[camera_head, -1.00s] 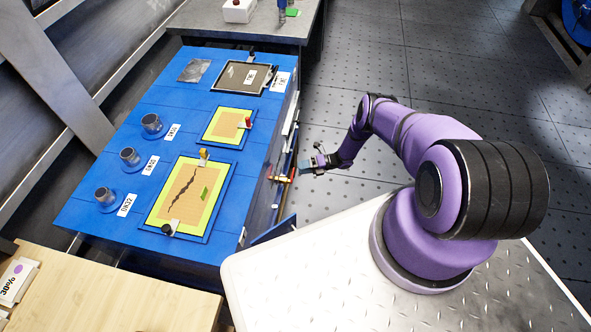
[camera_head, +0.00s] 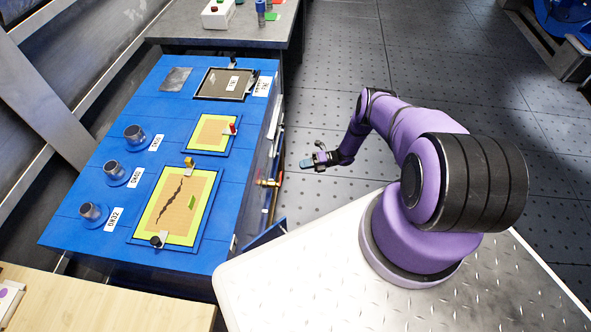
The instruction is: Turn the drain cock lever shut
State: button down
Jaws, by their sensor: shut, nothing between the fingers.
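The drain cock (camera_head: 268,183) is a small brass-coloured fitting with a bit of red, on the right-hand side face of the blue bench. It is too small in this view to tell which way its lever points. My gripper (camera_head: 305,164) is to the right of the cock, apart from it, with a clear gap over the floor. The gripper is shut and empty, its tips pointing left towards the bench side.
The blue bench (camera_head: 75,212) carries several cylinders, yellow-green panels and a dark tray (camera_head: 222,84). A blue flap (camera_head: 268,234) juts out below the cock. A grey bench (camera_head: 175,29) stands at the back, a wooden table (camera_head: 110,305) in front. Floor to the right is open.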

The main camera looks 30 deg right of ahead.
notch_tip(320, 180, up, 6)
jog(key=w+a+m+t+h, duration=0.2)
jog(key=m+t+h, duration=0.4)
jog(key=m, duration=0.7)
jog(key=s+a+r+m+g+h, duration=0.4)
jog(key=s+r+m, duration=0.2)
jog(key=s+m, duration=0.3)
jog(key=d+f+x, duration=0.1)
jog(key=d+x, duration=0.1)
jog(key=x, duration=1)
jog(key=shift+a+f, duration=0.25)
jog(key=shift+f, duration=0.35)
